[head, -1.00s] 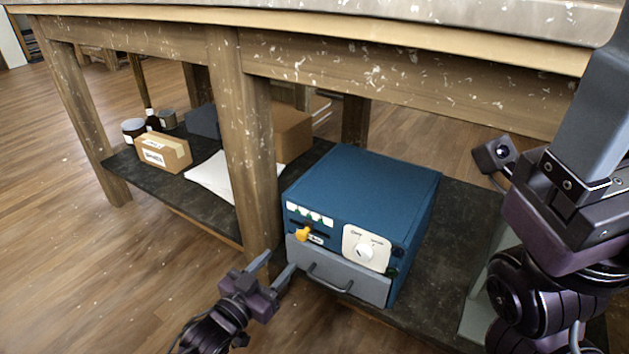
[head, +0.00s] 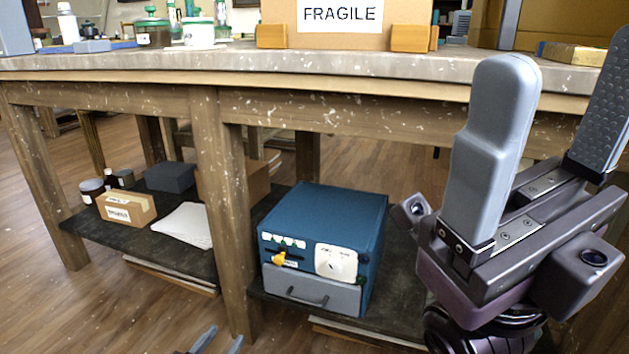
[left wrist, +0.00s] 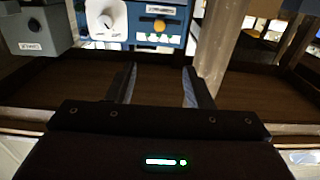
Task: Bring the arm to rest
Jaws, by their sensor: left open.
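My left gripper (head: 214,341) shows only as two fingertips at the bottom edge of the head view, spread apart with nothing between them. In the left wrist view its two fingers (left wrist: 157,87) are also apart and empty. It is in front of and below a blue cabinet (head: 325,222), clear of it. The cabinet has a grey drawer (head: 310,289) with a handle, a white dial (head: 336,262) and a yellow knob (head: 280,257). My right gripper (head: 561,60) is large at the right, pointing up, its fingers wide apart and empty.
The cabinet stands on the dark lower shelf of a worn wooden table (head: 340,116). Left of a table leg (head: 221,200) are a small carton (head: 126,209), white paper (head: 185,225) and dark jars. A FRAGILE box (head: 340,38) stands on the tabletop. The floor in front is clear.

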